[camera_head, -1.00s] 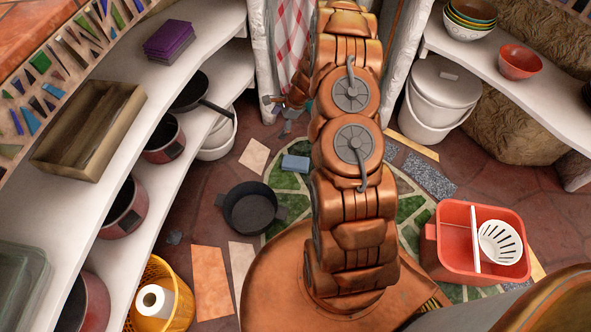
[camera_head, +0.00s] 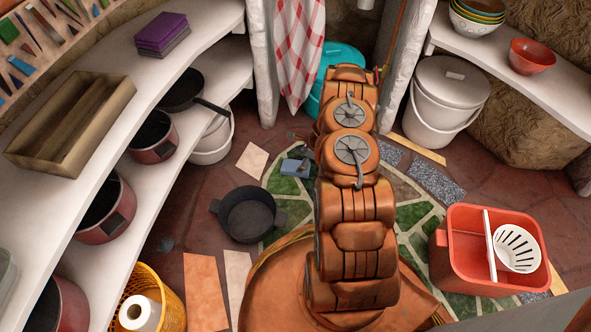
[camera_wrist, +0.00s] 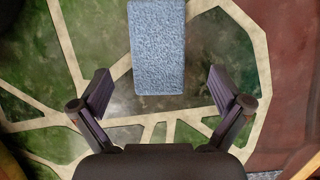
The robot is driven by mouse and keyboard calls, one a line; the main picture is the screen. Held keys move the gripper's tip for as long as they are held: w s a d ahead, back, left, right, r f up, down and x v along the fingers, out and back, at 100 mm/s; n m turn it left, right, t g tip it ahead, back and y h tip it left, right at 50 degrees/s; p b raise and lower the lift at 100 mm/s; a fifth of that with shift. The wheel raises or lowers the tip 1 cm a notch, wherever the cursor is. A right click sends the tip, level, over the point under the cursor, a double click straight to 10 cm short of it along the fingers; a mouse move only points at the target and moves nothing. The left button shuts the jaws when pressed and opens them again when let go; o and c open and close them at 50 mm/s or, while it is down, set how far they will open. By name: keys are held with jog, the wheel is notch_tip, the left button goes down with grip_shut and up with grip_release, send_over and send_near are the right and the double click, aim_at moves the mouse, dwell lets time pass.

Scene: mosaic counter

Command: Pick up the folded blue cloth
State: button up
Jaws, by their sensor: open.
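The folded blue cloth (camera_head: 296,167) lies on the green and cream mosaic floor, left of my arm in the head view. In the wrist view the cloth (camera_wrist: 158,45) is a textured blue rectangle, running off the top edge. My gripper (camera_wrist: 161,90) is open and empty, its two dark fingers spread wide. The cloth's near end lies between the fingertips in the picture, with a gap on each side. I cannot tell the height of the fingers above the floor. In the head view my gripper is mostly hidden behind my arm.
A black pot (camera_head: 248,214) stands on the floor left of the cloth. A red caddy (camera_head: 462,278) is at the right. A white lidded bucket (camera_head: 446,102) and a teal bin (camera_head: 345,56) are farther back. Shelves with pans line the left. Floor around the cloth looks clear.

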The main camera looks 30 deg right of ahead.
aim_at(296, 166)
jog(key=b+x, duration=0.2)
jog(key=x, duration=0.2)
jog(key=shift+s+a+f, duration=0.1)
jog(key=shift+a+f, duration=0.05)
jog(key=shift+a, duration=0.05)
jog(key=shift+a+f, duration=0.15)
jog(key=shift+c, duration=0.2)
jog(key=c, duration=1.2)
